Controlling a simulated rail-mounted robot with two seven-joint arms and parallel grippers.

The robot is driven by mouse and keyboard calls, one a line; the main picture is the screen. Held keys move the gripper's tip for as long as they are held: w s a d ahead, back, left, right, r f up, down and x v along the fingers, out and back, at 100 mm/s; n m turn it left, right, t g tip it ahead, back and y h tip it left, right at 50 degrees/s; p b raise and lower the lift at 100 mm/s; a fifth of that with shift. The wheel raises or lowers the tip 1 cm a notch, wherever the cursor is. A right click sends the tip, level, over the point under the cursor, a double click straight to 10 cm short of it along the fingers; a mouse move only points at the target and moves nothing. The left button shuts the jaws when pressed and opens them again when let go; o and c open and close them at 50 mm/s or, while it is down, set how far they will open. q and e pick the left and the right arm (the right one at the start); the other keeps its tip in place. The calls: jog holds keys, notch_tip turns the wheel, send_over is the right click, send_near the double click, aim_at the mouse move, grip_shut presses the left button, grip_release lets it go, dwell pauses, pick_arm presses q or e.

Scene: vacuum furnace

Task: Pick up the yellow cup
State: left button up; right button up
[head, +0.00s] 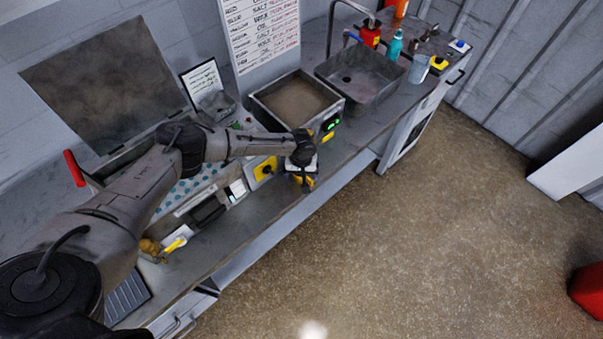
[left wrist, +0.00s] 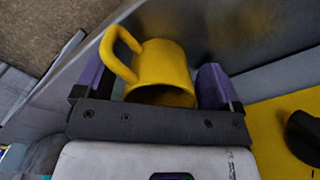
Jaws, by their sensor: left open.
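The yellow cup (left wrist: 168,68) fills the space between the two purple fingers of my left gripper (left wrist: 155,78) in the left wrist view. Its handle points to the upper left and its open rim faces the gripper. The right-hand finger is very close to the cup's wall; I cannot tell whether it touches. The left-hand finger stands a little apart. The jaws are open. In the head view my left gripper (head: 303,168) is over the counter's front edge, and the cup (head: 306,182) shows partly beneath it. My right gripper is not in view.
A yellow panel with a black knob (head: 265,170) is close left of the gripper. A metal basin (head: 327,100) with a green-lit control stands behind it. A sink (head: 362,78) and bottles are farther right. Open floor (head: 400,230) lies in front of the counter.

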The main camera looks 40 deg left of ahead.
pick_arm(q)
jog(key=c, duration=1)
jog(key=shift+r, duration=0.1)
